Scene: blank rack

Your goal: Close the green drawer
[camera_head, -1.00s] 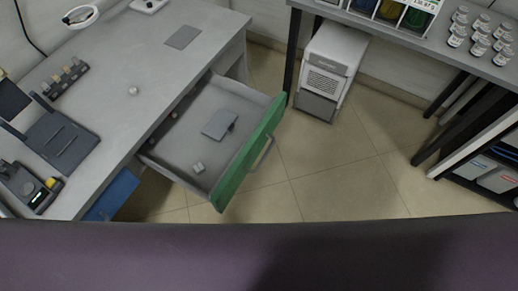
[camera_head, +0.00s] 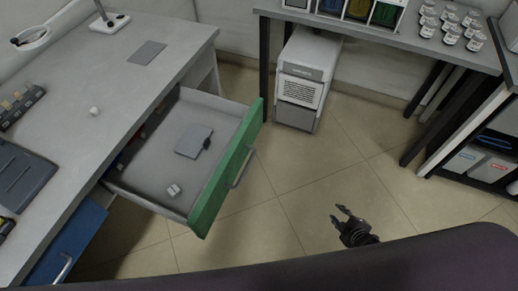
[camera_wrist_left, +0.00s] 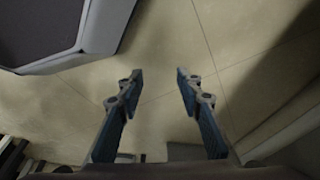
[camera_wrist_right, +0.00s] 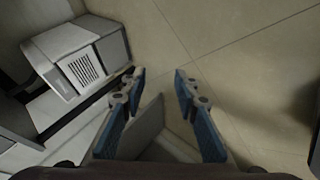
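The green drawer (camera_head: 224,172) is pulled well out from the grey desk. Its green front carries a metal handle (camera_head: 243,167). Inside lie a flat grey item (camera_head: 194,141) and a small white block (camera_head: 174,190). My right gripper (camera_head: 341,216) is open and empty, to the right of the drawer and apart from it; its spread fingers show in the right wrist view (camera_wrist_right: 158,85). My left gripper (camera_wrist_left: 157,85) is open and empty above the floor in the left wrist view; it is outside the head view.
A blue drawer (camera_head: 66,243) is under the desk (camera_head: 110,120) at the left. A white and grey machine (camera_head: 305,80) stands on the floor near the right-hand table (camera_head: 420,47). A shelf unit with bins (camera_head: 465,160) is at the far right. Floor between is clear.

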